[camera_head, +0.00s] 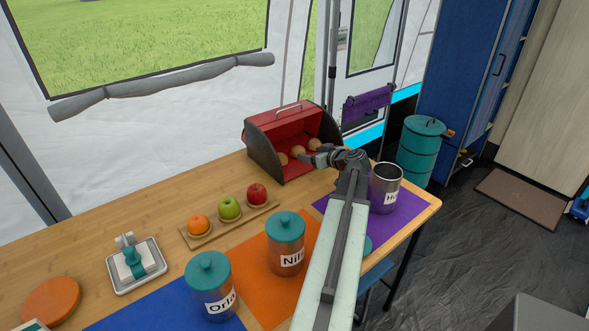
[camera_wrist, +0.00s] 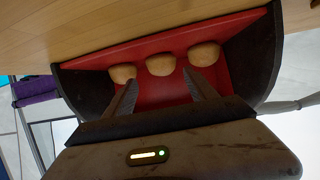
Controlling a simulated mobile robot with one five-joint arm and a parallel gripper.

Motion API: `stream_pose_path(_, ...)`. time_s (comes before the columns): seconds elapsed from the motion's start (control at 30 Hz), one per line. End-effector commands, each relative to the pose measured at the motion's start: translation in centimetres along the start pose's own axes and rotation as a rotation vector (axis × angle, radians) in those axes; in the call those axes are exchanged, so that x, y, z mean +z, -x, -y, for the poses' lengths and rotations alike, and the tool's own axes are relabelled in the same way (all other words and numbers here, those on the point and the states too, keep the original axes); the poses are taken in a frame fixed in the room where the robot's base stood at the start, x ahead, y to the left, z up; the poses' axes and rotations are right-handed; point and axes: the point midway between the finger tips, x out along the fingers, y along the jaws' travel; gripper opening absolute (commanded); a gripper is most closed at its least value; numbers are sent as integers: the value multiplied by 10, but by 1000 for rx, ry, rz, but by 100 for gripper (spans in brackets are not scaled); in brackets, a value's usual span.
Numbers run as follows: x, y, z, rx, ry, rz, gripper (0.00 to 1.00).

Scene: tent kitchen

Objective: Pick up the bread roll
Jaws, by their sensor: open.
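Three brown bread rolls lie in a row inside an open red and dark bread box (camera_head: 262,150) on the wooden table. In the wrist view there is a left roll (camera_wrist: 122,73), a middle roll (camera_wrist: 161,65) and a right roll (camera_wrist: 204,54) on the red floor (camera_wrist: 150,95) of the box. In the head view the middle roll (camera_head: 298,152) and the right roll (camera_head: 315,144) show most clearly. My gripper (camera_head: 312,157) is at the box's open front. In the wrist view its fingers (camera_wrist: 160,88) are apart, pointing at the rolls, with nothing between them.
An open steel canister (camera_head: 386,188) stands close beside my arm on a purple mat (camera_head: 410,207). Teal-lidded canisters (camera_head: 286,242) stand nearer, on coloured mats. A wooden tray (camera_head: 187,236) holds an orange and two apples.

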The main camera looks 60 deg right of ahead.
Motion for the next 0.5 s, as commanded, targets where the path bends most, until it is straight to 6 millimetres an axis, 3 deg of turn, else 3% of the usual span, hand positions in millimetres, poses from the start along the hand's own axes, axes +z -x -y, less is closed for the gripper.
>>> stream_pose_path(0.17,4,-2,-1,2,0,-2,66)
stream_pose_path(0.4,4,-28,-1,-1,1,-1,66)
stream_pose_path(0.5,3,-29,0,0,1,-1,66)
